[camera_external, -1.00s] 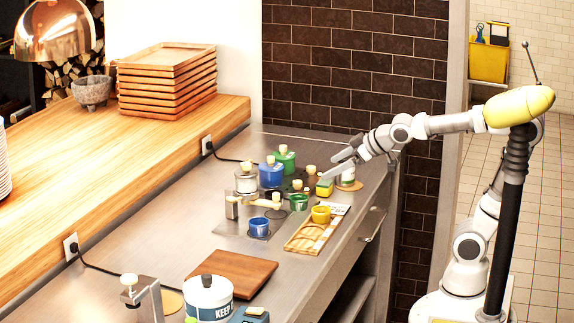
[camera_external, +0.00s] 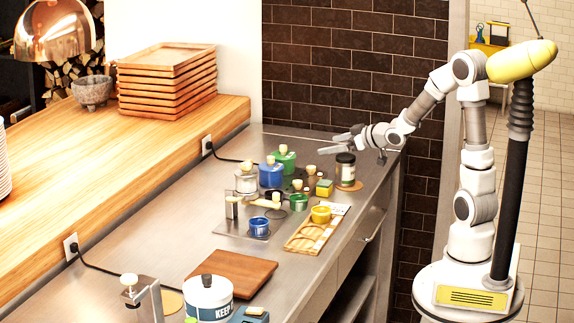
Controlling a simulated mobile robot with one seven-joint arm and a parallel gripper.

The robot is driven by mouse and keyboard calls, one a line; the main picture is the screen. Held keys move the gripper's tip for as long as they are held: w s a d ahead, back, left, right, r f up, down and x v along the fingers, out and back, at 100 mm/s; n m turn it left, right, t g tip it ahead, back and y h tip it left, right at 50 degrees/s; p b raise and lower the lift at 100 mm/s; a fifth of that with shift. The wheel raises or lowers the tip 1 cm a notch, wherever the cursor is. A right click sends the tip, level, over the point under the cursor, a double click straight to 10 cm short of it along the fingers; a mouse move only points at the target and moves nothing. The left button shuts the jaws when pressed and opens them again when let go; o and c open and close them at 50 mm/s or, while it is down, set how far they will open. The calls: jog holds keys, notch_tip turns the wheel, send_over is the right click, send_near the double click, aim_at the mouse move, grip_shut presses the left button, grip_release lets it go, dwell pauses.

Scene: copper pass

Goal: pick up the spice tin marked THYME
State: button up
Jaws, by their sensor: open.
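A small jar with a dark lid and a pale green label (camera_external: 345,171) stands upright on a round tan mat at the far right of the steel counter. It looks like a spice tin, but its lettering is too small to read, so I cannot tell whether it says THYME. My gripper (camera_external: 345,141) is open and empty. In the picture it shows just above the jar's lid, fingers pointing left. I cannot tell how far it is from the jar.
Blue (camera_external: 271,175) and green (camera_external: 286,160) pots stand further left. A wooden tray (camera_external: 305,240) with a yellow cup (camera_external: 321,214) lies nearer the camera. The dark brick wall (camera_external: 350,70) rises behind the counter.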

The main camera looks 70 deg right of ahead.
aim_at(354, 162)
jog(key=shift+m, duration=0.6)
jog(key=s+d, duration=0.1)
jog(key=s+d+f+p, duration=0.1)
jog(key=d, duration=0.1)
jog(key=shift+s+d, duration=0.25)
jog(key=s+f, duration=0.1)
jog(key=f, duration=0.1)
jog(key=s+f, duration=0.2)
jog(key=shift+s+f, duration=0.3)
jog(key=shift+w+f, duration=0.25)
jog(key=shift+w, duration=0.05)
jog(key=b+x, duration=0.1)
jog(key=x, duration=0.5)
jog(key=shift+w+f, duration=0.15)
jog(key=shift+w, duration=0.15)
jog(key=c, duration=1.4)
